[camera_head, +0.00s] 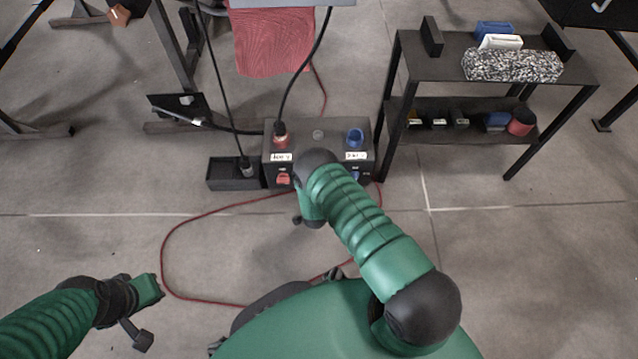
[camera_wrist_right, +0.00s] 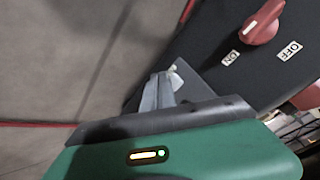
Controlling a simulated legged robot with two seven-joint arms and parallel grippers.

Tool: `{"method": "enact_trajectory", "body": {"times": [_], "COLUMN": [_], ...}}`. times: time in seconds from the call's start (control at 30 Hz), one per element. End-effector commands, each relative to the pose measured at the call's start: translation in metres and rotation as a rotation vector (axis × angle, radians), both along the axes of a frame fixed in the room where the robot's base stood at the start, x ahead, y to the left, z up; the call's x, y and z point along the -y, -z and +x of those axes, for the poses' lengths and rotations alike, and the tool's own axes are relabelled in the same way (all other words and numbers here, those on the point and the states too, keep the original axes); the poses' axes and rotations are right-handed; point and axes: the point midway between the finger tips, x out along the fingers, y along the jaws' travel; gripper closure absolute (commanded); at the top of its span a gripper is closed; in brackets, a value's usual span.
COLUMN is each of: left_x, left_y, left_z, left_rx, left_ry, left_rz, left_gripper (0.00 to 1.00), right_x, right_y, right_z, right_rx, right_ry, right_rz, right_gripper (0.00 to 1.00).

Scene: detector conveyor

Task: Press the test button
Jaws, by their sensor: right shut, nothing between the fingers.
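A dark control box (camera_head: 318,128) stands on the floor in the head view, with a red socket and a blue socket on top. A small greyish round part (camera_head: 318,135) sits between the sockets; I cannot tell if it is the test button. In the right wrist view the dark box panel (camera_wrist_right: 215,75) has a red knob (camera_wrist_right: 264,22) between ON and OFF labels. My right gripper (camera_wrist_right: 166,88) is shut and empty, its tips close beside the panel edge; contact is unclear. In the head view my right arm hides part of the box front. My left gripper (camera_head: 143,338) hangs at lower left, away from the box.
A black shelf (camera_head: 450,50) with blocks and a speckled piece stands at the right. A small black box (camera_head: 222,174) adjoins the control box. A red cable (camera_head: 165,250) loops across the floor. Black cables rise from the boxes. Floor at lower right is clear.

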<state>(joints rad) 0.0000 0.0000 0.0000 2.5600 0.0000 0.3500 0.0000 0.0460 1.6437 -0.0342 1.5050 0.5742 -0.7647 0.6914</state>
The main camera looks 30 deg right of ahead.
Motion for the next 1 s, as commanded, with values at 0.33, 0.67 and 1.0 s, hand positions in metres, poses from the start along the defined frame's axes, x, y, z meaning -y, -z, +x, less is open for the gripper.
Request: {"method": "enact_trajectory", "body": {"times": [0.33,0.67,1.0], "left_x": [0.0,0.0,0.0], "left_y": [-0.007,-0.023,-0.024], "left_z": [0.0,0.0,0.0], "left_rx": [0.0,0.0,0.0], "left_ry": [0.0,0.0,0.0], "left_rz": [0.0,0.0,0.0], "left_gripper": [1.0,1.0,1.0], "right_x": [-0.006,-0.023,-0.026], "right_y": [-0.001,-0.001,0.001], "right_z": [-0.009,-0.037,-0.043], "right_rx": [-0.003,-0.003,-0.002], "right_ry": [0.0,-0.001,-0.001], "right_rz": [0.001,0.0,0.0], "right_gripper": [1.0,1.0,1.0]}}
